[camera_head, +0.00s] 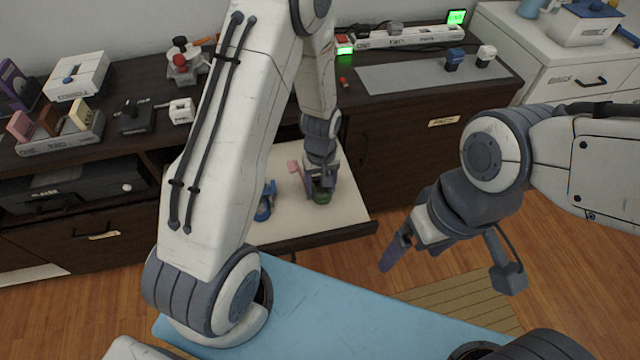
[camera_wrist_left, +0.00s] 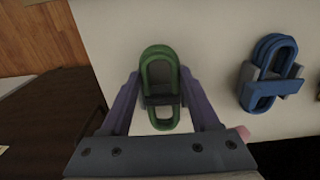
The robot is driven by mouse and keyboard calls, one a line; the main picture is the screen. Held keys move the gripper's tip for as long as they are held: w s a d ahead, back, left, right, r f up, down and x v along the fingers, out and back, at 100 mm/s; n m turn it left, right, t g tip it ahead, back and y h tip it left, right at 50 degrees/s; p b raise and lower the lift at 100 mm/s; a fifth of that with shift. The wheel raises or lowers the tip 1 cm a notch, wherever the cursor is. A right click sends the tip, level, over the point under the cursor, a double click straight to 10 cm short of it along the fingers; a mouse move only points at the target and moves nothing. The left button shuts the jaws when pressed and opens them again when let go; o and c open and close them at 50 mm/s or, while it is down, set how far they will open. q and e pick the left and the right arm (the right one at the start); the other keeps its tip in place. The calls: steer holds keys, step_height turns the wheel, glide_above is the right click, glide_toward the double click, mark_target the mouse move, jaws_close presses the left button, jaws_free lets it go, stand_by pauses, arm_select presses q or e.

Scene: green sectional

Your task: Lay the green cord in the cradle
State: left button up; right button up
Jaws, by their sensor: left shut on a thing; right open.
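The green cord (camera_wrist_left: 160,62) is a coiled loop with a dark band around its middle. My left gripper (camera_wrist_left: 160,100) has a purple finger on each side of it and is shut on it. In the head view the left gripper (camera_head: 322,184) is low over the white pull-out surface, with the green cord (camera_head: 323,197) at its tips. I cannot tell whether the cord touches that surface. My right gripper (camera_head: 394,254) is open and empty, out over the floor at the right. I cannot make out which thing is the cradle.
A blue cord coil (camera_wrist_left: 268,75) lies on the white surface (camera_head: 310,222) beside the green one. A pink object (camera_head: 294,168) stands near the left gripper. The dark cabinet top holds a grey mat (camera_head: 415,74), a power strip (camera_head: 410,37) and several small devices.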

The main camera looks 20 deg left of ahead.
arm_select(q)
steer(key=o, duration=1.3)
steer(key=shift+s+d+f, duration=0.1)
steer(key=shift+s+f, duration=0.05)
steer(key=shift+f, duration=0.35)
steer(key=shift+s+d+f, duration=0.1)
steer(key=shift+s+f, duration=0.05)
steer(key=shift+f, duration=0.35)
steer(key=shift+c, duration=0.2)
steer(key=shift+o, duration=1)
arm_select(e)
steer(key=shift+d+f, duration=0.15)
steer(key=shift+f, duration=0.3)
arm_select(q)
steer(key=shift+s+a, duration=0.1)
step_height(320, 180, up, 12)
steer(key=w+p, duration=0.1)
steer(key=p, duration=0.1)
steer(key=shift+w+r+p, duration=0.2)
steer(key=shift+r+p, duration=0.05)
steer(key=shift+p, duration=0.1)
arm_select(e)
steer(key=r, duration=0.2)
steer(key=shift+w+r, duration=0.2)
steer(key=shift+r, duration=0.1)
